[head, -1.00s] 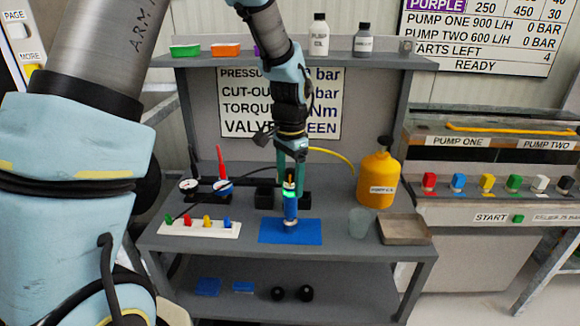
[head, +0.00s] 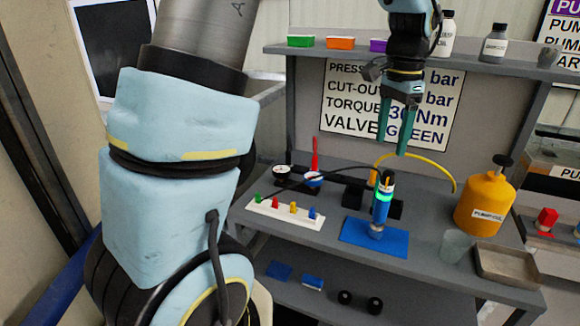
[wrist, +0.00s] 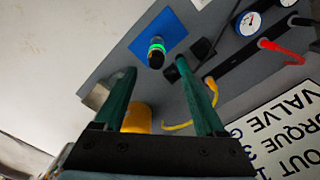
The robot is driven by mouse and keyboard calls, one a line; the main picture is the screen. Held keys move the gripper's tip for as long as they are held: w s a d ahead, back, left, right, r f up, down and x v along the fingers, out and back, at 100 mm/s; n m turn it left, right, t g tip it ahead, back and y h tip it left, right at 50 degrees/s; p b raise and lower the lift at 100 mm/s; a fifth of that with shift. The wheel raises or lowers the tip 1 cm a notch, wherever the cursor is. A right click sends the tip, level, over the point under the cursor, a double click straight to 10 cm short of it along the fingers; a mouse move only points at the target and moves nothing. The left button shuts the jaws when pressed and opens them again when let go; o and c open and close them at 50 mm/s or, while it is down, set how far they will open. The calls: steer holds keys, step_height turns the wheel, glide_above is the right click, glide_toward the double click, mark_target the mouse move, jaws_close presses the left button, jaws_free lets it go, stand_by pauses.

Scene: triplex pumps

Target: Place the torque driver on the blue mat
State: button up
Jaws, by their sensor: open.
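The torque driver (head: 382,207) is a blue tool with a glowing green ring and an orange tip. It stands upright on the blue mat (head: 358,238) on the grey bench. In the wrist view the driver (wrist: 156,53) stands on the blue mat (wrist: 150,29), beyond my fingertips. My gripper (head: 395,147) is above the driver and apart from it. Its two green fingers are spread with nothing between them. They also frame an empty gap in the wrist view (wrist: 155,68).
A white strip with coloured valves (head: 286,212) lies left of the mat. Gauges (head: 313,179) and black blocks stand behind. A clear cup (head: 455,247), a yellow pump oil can (head: 484,202) and a tray (head: 507,266) are on the right. A shelf with bins runs above.

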steer(key=s+a+f+n, duration=0.1)
steer(key=a+n, duration=0.3)
steer(key=a, duration=0.5)
steer(key=s+a+f+n+t, duration=0.1)
steer(key=a+f+n, duration=0.3)
steer(key=a, duration=0.6)
steer(key=s+a+f+n, duration=0.2)
steer(key=a+n, duration=0.3)
steer(key=a, duration=0.5)
steer(key=shift+s+f+n+t, duration=0.2)
steer(key=shift+f+n+t, duration=0.1)
steer(key=shift+f, duration=0.45)
steer(key=shift+a, duration=0.1)
